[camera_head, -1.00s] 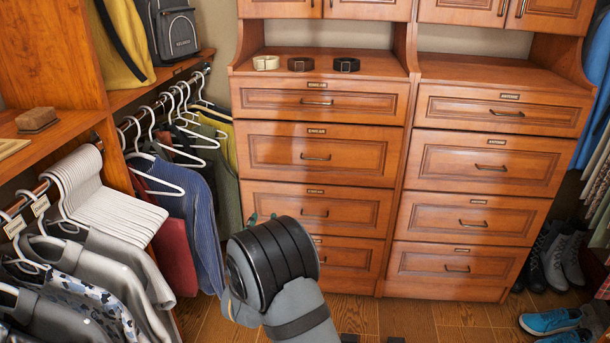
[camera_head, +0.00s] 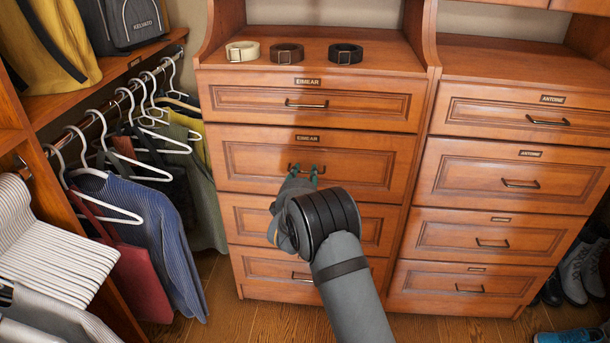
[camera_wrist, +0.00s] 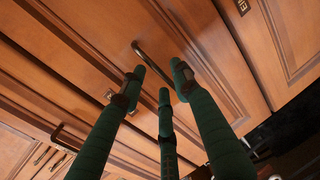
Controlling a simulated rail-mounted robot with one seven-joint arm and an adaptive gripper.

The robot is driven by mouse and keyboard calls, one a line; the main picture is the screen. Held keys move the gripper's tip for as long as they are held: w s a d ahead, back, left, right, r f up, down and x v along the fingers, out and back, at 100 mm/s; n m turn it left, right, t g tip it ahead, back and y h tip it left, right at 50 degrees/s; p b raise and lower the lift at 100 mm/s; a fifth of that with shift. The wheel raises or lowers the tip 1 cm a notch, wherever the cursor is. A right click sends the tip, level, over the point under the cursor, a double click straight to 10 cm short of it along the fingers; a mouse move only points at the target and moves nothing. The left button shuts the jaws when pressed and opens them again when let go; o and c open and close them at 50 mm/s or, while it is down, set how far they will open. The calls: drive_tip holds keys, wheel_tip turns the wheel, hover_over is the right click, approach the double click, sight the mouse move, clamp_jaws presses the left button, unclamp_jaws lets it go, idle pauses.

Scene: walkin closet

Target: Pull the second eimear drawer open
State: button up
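The second Eimear drawer (camera_head: 245,163) is in the left column of the wooden cabinet, below the top Eimear drawer, and looks shut. Its label (camera_head: 307,139) reads EIMEAR. Its dark bar handle (camera_head: 307,168) is partly covered by my fingertips. My gripper (camera_head: 304,173) is in front of this handle, with dark green fingers spread apart. In the wrist view, my gripper (camera_wrist: 158,72) has its fingertips around a drawer handle (camera_wrist: 152,62), with the bar showing between them. I cannot tell whether they touch it. The fingers are open and hold nothing.
The top Eimear drawer (camera_head: 240,103) is shut. Several rolled belts (camera_head: 287,53) lie on the cabinet top. Hanging clothes (camera_head: 150,220) fill the left side. Wooden floor (camera_head: 225,300) lies in front of the cabinet.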

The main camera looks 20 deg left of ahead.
drive_tip(key=shift+c, duration=0.9)
drive_tip(key=shift+w, duration=0.1)
clamp_jaws()
